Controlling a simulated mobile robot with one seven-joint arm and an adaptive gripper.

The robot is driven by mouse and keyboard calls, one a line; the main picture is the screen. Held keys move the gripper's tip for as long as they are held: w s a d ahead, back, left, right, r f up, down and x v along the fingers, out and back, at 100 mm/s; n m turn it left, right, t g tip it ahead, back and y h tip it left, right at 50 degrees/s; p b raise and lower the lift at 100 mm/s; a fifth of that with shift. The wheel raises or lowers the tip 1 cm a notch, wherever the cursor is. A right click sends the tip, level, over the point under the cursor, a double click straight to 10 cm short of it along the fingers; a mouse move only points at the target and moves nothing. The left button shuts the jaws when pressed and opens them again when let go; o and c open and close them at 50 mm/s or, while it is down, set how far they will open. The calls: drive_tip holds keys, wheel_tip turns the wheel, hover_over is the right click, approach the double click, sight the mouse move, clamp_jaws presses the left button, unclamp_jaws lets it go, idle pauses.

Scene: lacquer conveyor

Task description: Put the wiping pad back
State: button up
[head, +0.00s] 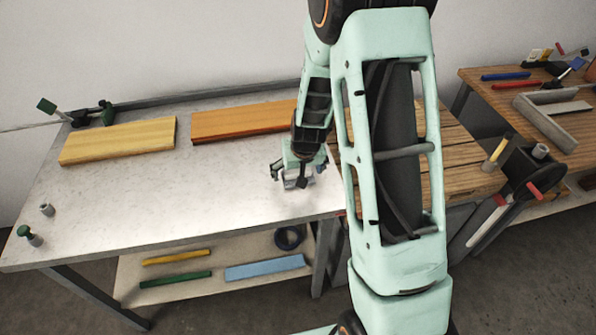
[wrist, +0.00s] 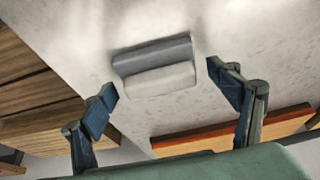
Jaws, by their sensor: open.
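The wiping pad (wrist: 158,78) lies on the pale tabletop (wrist: 240,30) in the wrist view. It looks like a small block with a grey part and a whitish part. My gripper (wrist: 163,82) is open, with one finger to each side of the pad and space between each finger and it. In the head view my gripper (head: 298,180) is low over the right part of the light table (head: 150,205). The pad there is mostly hidden by the gripper. I cannot tell the exact height of the fingers above the table.
A yellow wooden board (head: 118,141) and an orange board (head: 243,121) lie at the table's back. A slatted wooden bench (head: 465,180) with a vise (head: 535,175) adjoins on the right. Small posts (head: 30,236) stand front left. A lower shelf (head: 215,262) holds coloured bars. The table's middle is clear.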

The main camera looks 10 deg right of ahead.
drive_tip(key=shift+s+r, duration=0.1)
drive_tip(key=shift+r, duration=0.45)
drive_tip(key=v, duration=1.1)
drive_tip(key=shift+p, duration=0.45)
